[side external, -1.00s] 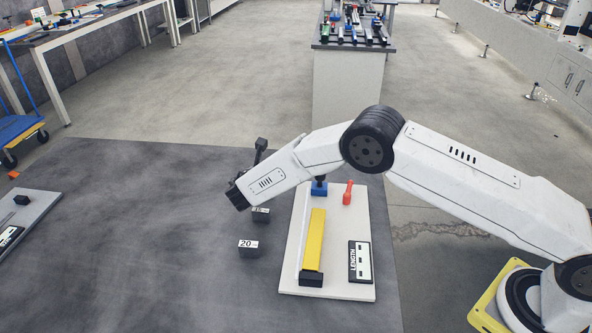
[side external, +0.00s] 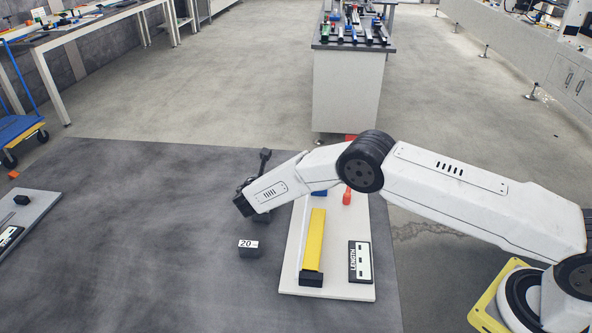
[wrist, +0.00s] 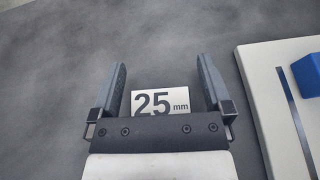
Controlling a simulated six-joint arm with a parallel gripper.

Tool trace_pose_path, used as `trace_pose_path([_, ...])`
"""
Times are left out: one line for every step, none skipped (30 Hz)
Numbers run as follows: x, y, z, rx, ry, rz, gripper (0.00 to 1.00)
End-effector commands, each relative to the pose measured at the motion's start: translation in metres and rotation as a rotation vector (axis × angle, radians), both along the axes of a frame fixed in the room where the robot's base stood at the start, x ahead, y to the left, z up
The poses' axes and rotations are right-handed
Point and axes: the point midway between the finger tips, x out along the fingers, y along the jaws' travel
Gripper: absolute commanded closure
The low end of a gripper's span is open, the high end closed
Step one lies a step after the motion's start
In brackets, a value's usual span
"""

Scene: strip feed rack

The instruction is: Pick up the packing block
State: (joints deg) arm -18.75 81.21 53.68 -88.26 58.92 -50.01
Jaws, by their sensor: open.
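A dark packing block with a white "25 mm" label (wrist: 160,102) shows between my gripper's fingers in the wrist view. In the side view this block (side external: 262,217) is mostly hidden behind my gripper. Another dark block labelled "20" (side external: 248,248) stands on the dark mat, nearer the camera. My gripper (wrist: 162,66) is open, with one finger on each side of the 25 mm label; contact with the block cannot be seen. In the side view my gripper (side external: 243,205) is low above the mat, left of the white board.
The white board (side external: 290,268) holds a yellow bar (side external: 314,240), a black end piece (side external: 311,278), a "LENGTH" panel (side external: 360,262), a red handle (side external: 347,196) and a blue part (side external: 319,192). A grey plate (side external: 38,212) lies far left. The mat (side external: 150,250) between is clear.

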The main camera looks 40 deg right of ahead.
Motion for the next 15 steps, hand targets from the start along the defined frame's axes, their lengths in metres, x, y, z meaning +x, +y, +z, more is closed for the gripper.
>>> trace_pose_path([0.0003,-0.0004,-0.0001,0.000,0.000,0.000,0.00])
trace_pose_path([0.0004,-0.0004,0.0000,0.000,0.000,0.000,0.00])
trace_pose_path([0.0003,-0.0003,0.0000,0.000,0.000,0.000,0.00])
trace_pose_path([0.0002,-0.0004,0.0000,0.000,0.000,0.000,0.00])
trace_pose_path([0.0002,-0.0004,0.0000,0.000,0.000,0.000,0.00])
trace_pose_path([0.0002,-0.0003,0.0001,0.000,0.000,0.000,0.00])
trace_pose_path([0.0002,-0.0004,0.0002,0.000,0.000,0.000,0.00])
trace_pose_path([0.0002,-0.0004,0.0002,0.000,0.000,0.000,0.00])
trace_pose_path([0.0002,-0.0004,0.0002,0.000,0.000,0.000,0.00])
trace_pose_path([0.0002,-0.0004,0.0002,0.000,0.000,0.000,0.00])
trace_pose_path([0.0002,-0.0004,0.0002,0.000,0.000,0.000,0.00])
trace_pose_path([0.0001,-0.0003,0.0003,0.000,0.000,0.000,0.00])
trace_pose_path([0.0001,-0.0003,0.0002,0.000,0.000,0.000,0.00])
trace_pose_path([0.0001,-0.0003,0.0002,0.000,0.000,0.000,0.00])
trace_pose_path([0.0001,-0.0003,0.0003,0.000,0.000,0.000,0.13])
